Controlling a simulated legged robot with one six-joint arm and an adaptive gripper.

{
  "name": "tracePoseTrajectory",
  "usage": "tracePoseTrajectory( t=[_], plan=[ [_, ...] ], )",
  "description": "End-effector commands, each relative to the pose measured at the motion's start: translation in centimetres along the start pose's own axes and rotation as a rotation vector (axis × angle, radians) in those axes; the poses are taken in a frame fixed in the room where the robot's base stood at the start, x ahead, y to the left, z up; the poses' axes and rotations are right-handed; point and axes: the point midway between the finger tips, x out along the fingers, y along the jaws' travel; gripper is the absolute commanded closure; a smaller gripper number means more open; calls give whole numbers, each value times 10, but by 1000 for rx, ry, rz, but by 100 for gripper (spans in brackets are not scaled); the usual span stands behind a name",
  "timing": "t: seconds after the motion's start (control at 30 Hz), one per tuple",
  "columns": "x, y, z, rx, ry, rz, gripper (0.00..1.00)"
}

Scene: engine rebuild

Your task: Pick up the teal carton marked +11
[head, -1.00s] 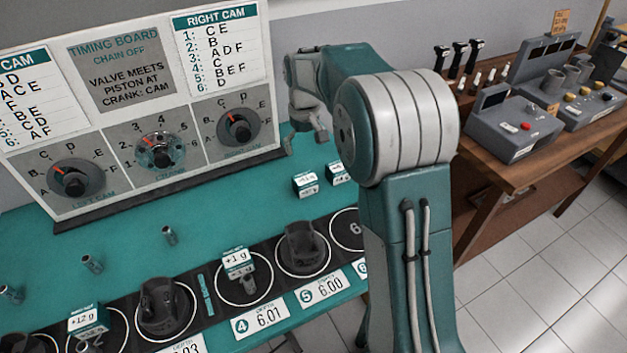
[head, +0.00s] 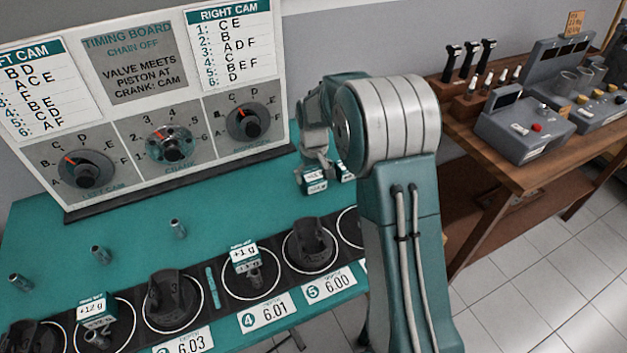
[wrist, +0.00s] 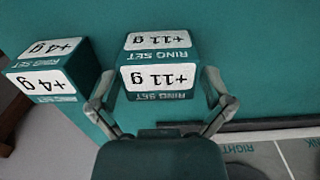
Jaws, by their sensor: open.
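The teal carton marked +11 g (wrist: 160,72) has white labels and stands on the teal bench top. In the wrist view it lies between the two open fingers of my gripper (wrist: 162,103), one finger at each side. I cannot tell whether either finger touches it. In the head view the carton (head: 315,182) shows small just below my gripper (head: 318,165), partly covered by it. A similar carton marked +4 g (wrist: 45,78) stands beside it, to the left in the wrist view; in the head view it is mostly hidden behind my arm.
The timing board (head: 160,95) stands at the back of the bench, close to the carton. Cartons marked +1 g (head: 243,255) and +12 g (head: 97,306) sit on ringed places along the front. A wooden side table (head: 500,170) with grey instruments stands at the right.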

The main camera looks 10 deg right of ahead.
Motion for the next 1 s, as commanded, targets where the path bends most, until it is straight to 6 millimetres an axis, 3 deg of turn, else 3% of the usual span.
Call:
tracePoseTrajectory(
  t=[0.1,0.23,0.27,0.67,0.9,1.0],
  plan=[
    [0,0,0,0,0,0,0],
    [0,0,0,0,0,0,58],
    [0,0,0,0,0,0,63],
    [-4,0,0,0,0,0,64],
    [-33,0,0,0,4,0,64],
    [-46,-4,10,-1,2,0,64]
  ],
)
